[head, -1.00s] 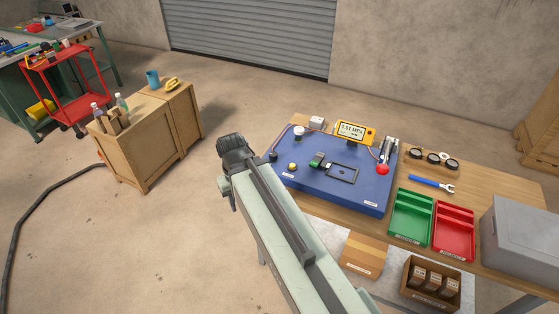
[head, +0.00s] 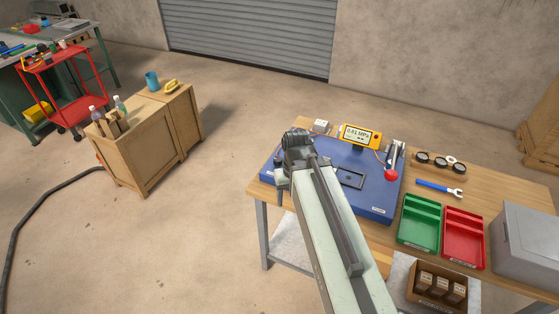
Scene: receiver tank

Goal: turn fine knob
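The blue panel (head: 368,199) lies on the wooden bench. A yellow digital gauge (head: 361,136) stands at its back edge and seems to read 0.61 MPa. A red ball-ended lever (head: 391,174) stands at the panel's right side. My gripper (head: 299,143) is in front of the panel's left part in the picture, at the end of my pale green arm. Its fingertips and any contact cannot be made out. The white-topped and yellow knobs at the panel's left are hidden behind my arm, and I cannot pick out the fine knob.
A small white box (head: 321,126) sits behind the panel. Right of it on the bench are a rack of round parts (head: 438,161), a blue wrench (head: 439,188), a green tray (head: 419,222), a red tray (head: 463,235) and a grey case (head: 526,240).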

